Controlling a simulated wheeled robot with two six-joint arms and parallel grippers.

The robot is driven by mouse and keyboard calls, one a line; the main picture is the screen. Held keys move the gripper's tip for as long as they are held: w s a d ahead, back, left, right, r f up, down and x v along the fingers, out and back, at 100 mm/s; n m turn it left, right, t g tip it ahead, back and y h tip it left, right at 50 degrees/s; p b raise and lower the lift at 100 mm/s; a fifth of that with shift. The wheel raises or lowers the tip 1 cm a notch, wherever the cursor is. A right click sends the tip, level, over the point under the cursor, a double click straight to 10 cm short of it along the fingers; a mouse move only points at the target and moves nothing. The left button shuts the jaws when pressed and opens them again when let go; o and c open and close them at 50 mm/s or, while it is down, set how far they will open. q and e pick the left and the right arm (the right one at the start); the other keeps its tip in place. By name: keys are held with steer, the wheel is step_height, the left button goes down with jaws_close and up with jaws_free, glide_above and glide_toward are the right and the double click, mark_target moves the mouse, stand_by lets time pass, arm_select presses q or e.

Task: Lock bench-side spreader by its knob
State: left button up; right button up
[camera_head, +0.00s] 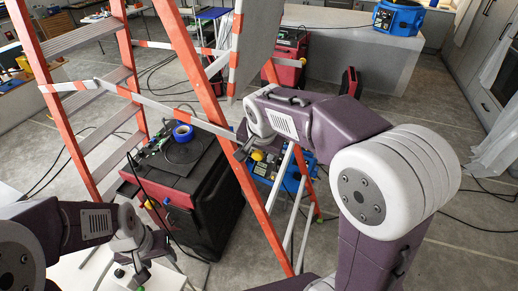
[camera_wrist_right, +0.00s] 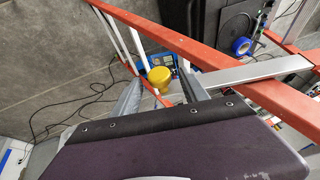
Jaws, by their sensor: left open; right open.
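The orange stepladder (camera_head: 188,58) stands open at the left and centre. A pale bar (camera_head: 172,112) runs from its left side toward my right gripper; I cannot tell surely whether it is the bench-side spreader. My right gripper (camera_head: 244,147) is at the ladder's right side, small and partly hidden by my arm. In the right wrist view the right gripper (camera_wrist_right: 160,92) is open, its two grey fingers either side of a round yellow knob-like piece (camera_wrist_right: 159,76). Contact cannot be told. My left gripper (camera_head: 128,268) is open and low at the left, away from the ladder.
A dark red tool cabinet (camera_head: 205,222) with a roll of blue tape (camera_head: 182,133) stands behind the ladder's legs. A blue case (camera_head: 292,182) is on the floor beyond my right gripper. Cables cross the floor. A grey bench (camera_head: 355,45) is at the back.

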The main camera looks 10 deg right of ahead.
steer(key=shift+a+f, duration=0.1)
steer(key=shift+s+a, duration=0.1)
steer(key=shift+s, duration=0.1)
steer(key=c, duration=1)
jaws_close()
